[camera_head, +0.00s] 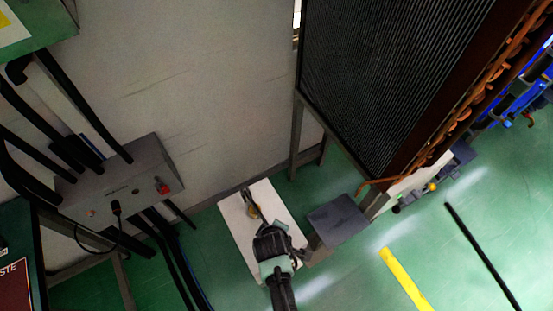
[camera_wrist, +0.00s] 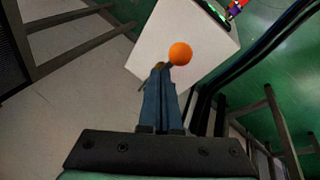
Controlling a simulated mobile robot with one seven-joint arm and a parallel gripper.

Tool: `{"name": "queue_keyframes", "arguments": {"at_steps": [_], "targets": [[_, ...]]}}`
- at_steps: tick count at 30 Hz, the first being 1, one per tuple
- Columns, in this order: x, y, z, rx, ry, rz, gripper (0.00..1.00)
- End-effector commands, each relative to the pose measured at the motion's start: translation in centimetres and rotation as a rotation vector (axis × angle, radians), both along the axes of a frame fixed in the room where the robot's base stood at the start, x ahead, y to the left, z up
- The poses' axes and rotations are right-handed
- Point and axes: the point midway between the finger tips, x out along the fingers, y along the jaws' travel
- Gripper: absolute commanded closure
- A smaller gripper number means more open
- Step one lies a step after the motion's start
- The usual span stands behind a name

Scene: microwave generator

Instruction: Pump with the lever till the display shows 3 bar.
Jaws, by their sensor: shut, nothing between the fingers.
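An orange ball knob (camera_wrist: 180,53), which looks like the lever's end, shows just beyond my fingertips in the wrist view. Whether the fingers touch it I cannot tell; the lever's shaft is mostly hidden. My gripper (camera_wrist: 161,68) is shut and empty, its blue fingers side by side. Behind the knob is a white box (camera_wrist: 145,58), which also shows in the head view (camera_head: 236,232), partly covered by my arm. A dark device with a green edge (camera_wrist: 213,11), perhaps the display, is cut off at the top of the wrist view; no reading is legible.
A grey control box (camera_head: 120,182) with thick black cables stands at the left. A large dark finned unit (camera_head: 375,75) on a frame stands behind at the right. A grey block (camera_head: 337,219) sits right of the white box.

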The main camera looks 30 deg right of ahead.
Motion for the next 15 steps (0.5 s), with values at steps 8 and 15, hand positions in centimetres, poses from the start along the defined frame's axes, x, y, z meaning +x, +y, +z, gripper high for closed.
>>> {"name": "queue_keyframes", "arguments": {"at_steps": [8,15], "targets": [[0.0,0.0,0.0,-0.001,-0.001,0.0,1.0],[0.6,0.0,1.5,-0.001,-0.003,0.0,1.0]]}}
